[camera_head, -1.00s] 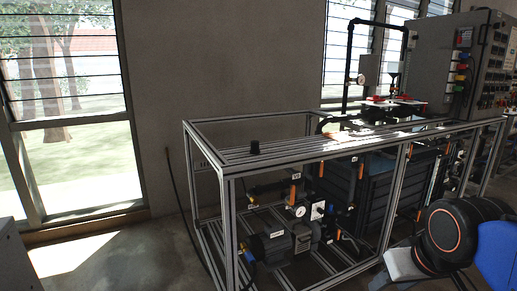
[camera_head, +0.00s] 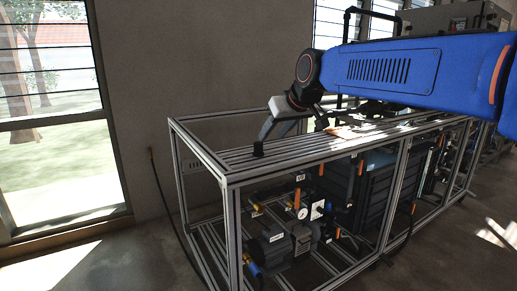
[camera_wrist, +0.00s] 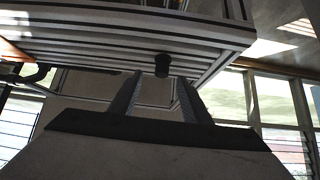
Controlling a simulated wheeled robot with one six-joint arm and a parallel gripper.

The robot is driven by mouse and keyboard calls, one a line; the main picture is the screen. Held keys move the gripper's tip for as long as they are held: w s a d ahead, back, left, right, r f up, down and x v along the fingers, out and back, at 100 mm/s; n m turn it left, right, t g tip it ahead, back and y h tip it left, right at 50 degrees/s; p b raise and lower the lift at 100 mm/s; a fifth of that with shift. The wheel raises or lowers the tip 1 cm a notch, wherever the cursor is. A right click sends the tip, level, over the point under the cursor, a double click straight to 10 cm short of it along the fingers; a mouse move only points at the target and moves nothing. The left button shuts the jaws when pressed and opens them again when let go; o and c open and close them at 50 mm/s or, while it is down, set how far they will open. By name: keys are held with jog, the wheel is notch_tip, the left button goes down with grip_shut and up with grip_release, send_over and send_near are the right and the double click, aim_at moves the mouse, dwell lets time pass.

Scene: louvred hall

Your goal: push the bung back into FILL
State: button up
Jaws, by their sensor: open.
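The bung (camera_head: 258,149) is a small black cylinder standing upright on the slatted top of the metal frame, near its left end. In the wrist view the bung (camera_wrist: 162,66) appears between the two fingertips, a little beyond them. My gripper (camera_wrist: 160,79) is open and empty. In the head view my gripper (camera_head: 292,132) hangs over the frame top, one finger close beside the bung. I cannot tell whether it touches. No label reading FILL is legible, and the opening cannot be made out.
The aluminium frame (camera_head: 232,180) holds a pump (camera_head: 285,243), a gauge, valves with orange handles and a dark tank (camera_head: 340,182). Open floor lies in front; louvred windows stand behind.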

aim_at(261, 144)
jog(key=shift+a+r+x, duration=0.1)
jog(key=shift+a+x, duration=0.05)
jog(key=shift+x, duration=1.6)
jog(key=shift+a+r+x, duration=0.1)
jog(key=shift+x, duration=1.6)
jog(key=shift+a+r+x, duration=0.1)
jog(key=shift+a+x, duration=0.05)
jog(key=shift+x, duration=1.6)
jog(key=shift+w, duration=0.1)
grip_shut()
